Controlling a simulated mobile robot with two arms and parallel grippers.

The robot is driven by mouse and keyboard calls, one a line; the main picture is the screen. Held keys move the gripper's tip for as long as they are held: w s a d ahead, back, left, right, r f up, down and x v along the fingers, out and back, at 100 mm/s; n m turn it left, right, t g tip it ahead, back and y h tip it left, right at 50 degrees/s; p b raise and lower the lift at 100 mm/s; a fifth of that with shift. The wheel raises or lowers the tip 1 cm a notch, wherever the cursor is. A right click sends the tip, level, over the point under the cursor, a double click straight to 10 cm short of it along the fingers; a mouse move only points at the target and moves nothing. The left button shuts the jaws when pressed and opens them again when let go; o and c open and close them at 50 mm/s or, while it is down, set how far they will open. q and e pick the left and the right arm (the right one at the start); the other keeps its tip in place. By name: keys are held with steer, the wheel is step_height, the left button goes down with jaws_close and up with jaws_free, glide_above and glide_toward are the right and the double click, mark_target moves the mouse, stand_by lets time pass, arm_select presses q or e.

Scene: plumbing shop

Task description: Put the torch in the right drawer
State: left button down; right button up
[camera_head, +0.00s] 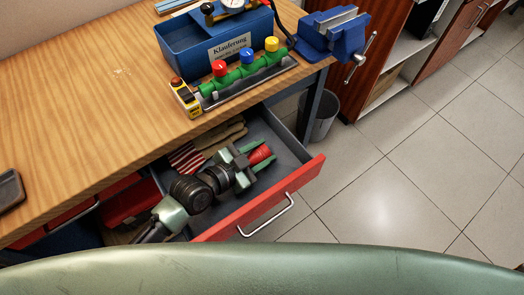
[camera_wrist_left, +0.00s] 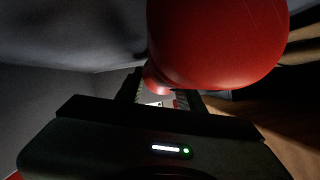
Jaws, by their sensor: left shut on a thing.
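The right drawer (camera_head: 300,172) is pulled open under the workbench, with a red front, a silver handle and a grey inside. My left arm reaches over it from the lower left. My left gripper (camera_head: 262,156) is over the drawer's inside, its fingers shut on a red rounded object, which I take to be the torch (camera_head: 259,154). In the left wrist view the red torch (camera_wrist_left: 218,40) fills the upper middle, close to the fingers; its far end is out of frame. I cannot tell whether it touches the drawer floor. My right gripper is not in view.
A striped red-and-white item (camera_head: 186,158) and tan gloves or cloth (camera_head: 222,138) lie in the drawer's back left. On the bench (camera_head: 90,90) are a blue box (camera_head: 205,45), a green valve manifold (camera_head: 240,75) and a blue vise (camera_head: 330,35). A grey bin (camera_head: 325,115) stands behind the drawer.

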arm_select(q)
steer(key=c, duration=1.3)
jaws_free()
steer(key=shift+f, duration=0.2)
steer(key=o, duration=0.4)
steer(key=shift+r, duration=0.15)
steer(key=shift+s+a+r, duration=0.1)
steer(key=v, duration=0.7)
steer(key=shift+r, duration=0.1)
